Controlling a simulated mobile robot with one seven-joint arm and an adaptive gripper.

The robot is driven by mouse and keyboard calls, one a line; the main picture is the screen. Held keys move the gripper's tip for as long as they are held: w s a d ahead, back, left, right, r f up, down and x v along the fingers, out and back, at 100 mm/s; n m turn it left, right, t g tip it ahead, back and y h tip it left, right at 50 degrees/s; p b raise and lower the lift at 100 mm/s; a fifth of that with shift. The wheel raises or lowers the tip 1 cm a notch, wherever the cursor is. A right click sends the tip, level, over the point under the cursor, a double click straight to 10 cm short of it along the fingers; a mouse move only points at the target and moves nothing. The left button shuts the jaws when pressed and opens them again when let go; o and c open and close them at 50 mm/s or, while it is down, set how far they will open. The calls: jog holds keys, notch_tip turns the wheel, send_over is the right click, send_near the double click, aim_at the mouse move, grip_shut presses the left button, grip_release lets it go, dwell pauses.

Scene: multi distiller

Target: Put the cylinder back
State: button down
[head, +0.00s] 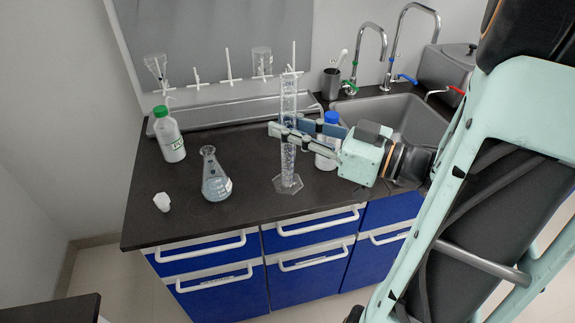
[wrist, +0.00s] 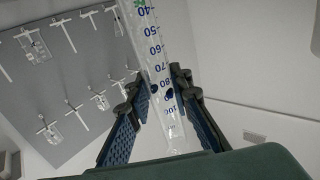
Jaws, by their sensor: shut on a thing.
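The cylinder (head: 289,165) is a tall clear graduated glass cylinder with a hexagonal foot. It stands upright near the middle of the dark counter; I cannot tell whether its foot touches the top. My gripper (head: 285,129) reaches in from the right and is shut on its upper part, one finger on each side. In the wrist view, the cylinder (wrist: 158,65) runs between the two blue-padded fingers (wrist: 160,105), with its blue scale numbers showing.
A green-capped bottle (head: 170,138), a conical flask (head: 216,180) and a white stopper (head: 162,202) stand to the left. A blue-capped bottle (head: 332,118) is close behind my gripper. The sink (head: 405,115) is at the right. A pegged drying board (head: 215,45) hangs behind.

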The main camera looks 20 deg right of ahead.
jog(key=shift+s+d+r, duration=0.3)
jog(key=shift+s+r, duration=0.05)
jog(key=shift+r, duration=0.1)
jog(key=w+f+b, duration=0.9)
jog(key=w+b, duration=0.2)
jog(key=w, duration=0.2)
jog(key=shift+a, duration=0.15)
jog(key=f+b, duration=0.3)
jog(key=shift+w+f+b, duration=0.3)
jog(key=shift+w+f, duration=0.05)
jog(key=shift+f, duration=0.05)
jog(key=shift+f, duration=0.2)
jog(key=c, duration=1.8)
grip_release()
jog(key=shift+o, duration=0.3)
